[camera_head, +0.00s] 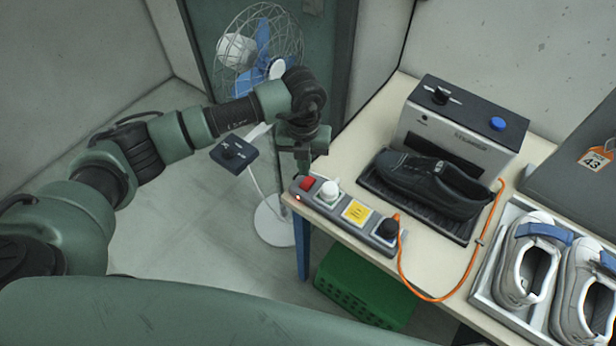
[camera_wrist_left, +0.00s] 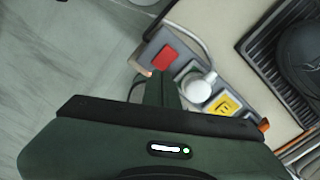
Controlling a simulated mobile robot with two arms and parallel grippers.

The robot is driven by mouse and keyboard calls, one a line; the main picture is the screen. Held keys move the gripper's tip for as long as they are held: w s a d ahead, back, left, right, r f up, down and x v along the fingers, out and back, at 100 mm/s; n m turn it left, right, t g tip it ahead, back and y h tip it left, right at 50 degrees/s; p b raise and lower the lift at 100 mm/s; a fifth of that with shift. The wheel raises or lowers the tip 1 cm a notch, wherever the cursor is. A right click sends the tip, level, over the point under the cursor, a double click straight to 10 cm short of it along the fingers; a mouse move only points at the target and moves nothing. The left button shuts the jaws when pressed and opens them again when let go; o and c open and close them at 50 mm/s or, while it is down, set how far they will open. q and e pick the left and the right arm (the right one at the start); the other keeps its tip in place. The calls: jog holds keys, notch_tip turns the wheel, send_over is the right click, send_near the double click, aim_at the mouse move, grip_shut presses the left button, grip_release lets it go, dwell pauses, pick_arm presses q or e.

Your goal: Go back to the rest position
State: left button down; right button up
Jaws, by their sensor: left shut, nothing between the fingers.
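My left gripper (camera_head: 303,168) is shut and empty. In the head view it points down near the left end of the power strip (camera_head: 333,215), by the table's left edge. In the left wrist view my left gripper (camera_wrist_left: 161,88) shows its closed fingers beside the strip's red switch (camera_wrist_left: 166,56) and a white plug (camera_wrist_left: 201,84). I cannot tell whether the fingers touch the strip. My right gripper is not in view.
A black shoe (camera_head: 432,183) sits on a tray before a grey machine (camera_head: 458,135). An orange cord (camera_head: 437,299) runs across the table. White shoes (camera_head: 530,262) lie in a box at right. A fan (camera_head: 262,52) and green crate (camera_head: 362,288) stand on the floor.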

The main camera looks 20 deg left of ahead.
pick_arm(q)
jog(key=shift+r, duration=0.5)
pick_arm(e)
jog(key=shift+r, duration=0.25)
